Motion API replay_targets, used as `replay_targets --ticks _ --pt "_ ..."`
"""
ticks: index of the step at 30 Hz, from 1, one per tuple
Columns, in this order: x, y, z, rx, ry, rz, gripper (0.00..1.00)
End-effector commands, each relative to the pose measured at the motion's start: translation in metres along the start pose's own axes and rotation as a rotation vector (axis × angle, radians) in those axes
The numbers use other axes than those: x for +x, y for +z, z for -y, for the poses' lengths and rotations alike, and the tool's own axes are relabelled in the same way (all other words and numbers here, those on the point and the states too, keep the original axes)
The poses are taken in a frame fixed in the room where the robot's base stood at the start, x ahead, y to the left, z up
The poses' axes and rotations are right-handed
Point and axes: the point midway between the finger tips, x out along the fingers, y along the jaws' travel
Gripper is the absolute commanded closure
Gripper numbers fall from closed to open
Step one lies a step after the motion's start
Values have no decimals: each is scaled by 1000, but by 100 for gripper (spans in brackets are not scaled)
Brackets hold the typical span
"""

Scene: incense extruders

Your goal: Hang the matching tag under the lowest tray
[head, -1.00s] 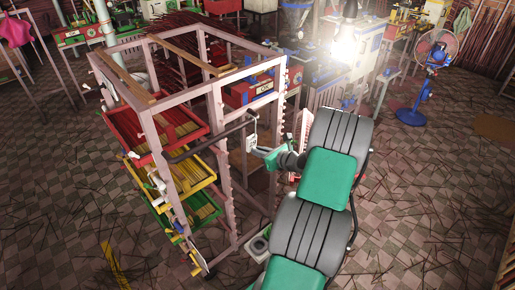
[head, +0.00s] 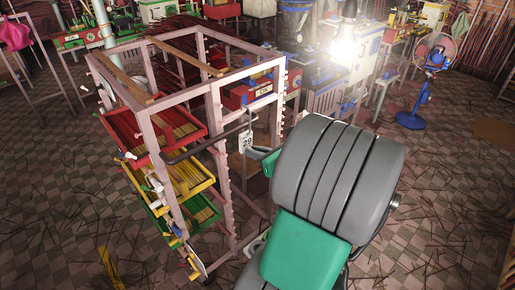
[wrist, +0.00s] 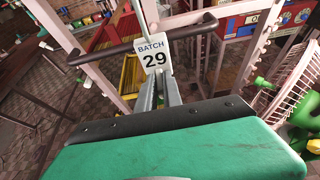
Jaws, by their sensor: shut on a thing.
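My gripper (wrist: 158,92) is shut on a white tag (wrist: 156,55) that reads "BATCH 29". In the head view the tag (head: 246,141) is upright beside the right side of a pale pink rack (head: 219,150). The rack holds a red tray (head: 150,158) on top, a yellow tray (head: 212,180) below it, and a green tray (head: 218,217) lowest, all with sticks in them. The tag is higher than the green tray and apart from it. My gripper's fingers are small in the head view, and my arm hides part of the area right of the rack.
A dark horizontal bar (head: 205,142) crosses the rack near the tag; it also passes behind the tag in the wrist view (wrist: 105,48). A white wire basket (wrist: 285,90) is at right in the wrist view. A fan (head: 430,75) stands at the right. Loose sticks litter the floor.

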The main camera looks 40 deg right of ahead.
Motion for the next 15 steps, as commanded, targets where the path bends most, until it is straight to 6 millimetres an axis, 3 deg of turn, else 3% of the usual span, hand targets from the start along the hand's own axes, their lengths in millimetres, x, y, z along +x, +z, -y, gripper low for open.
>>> replay_targets --ticks 15 --pt "-12 23 -3 0 1 0 100"
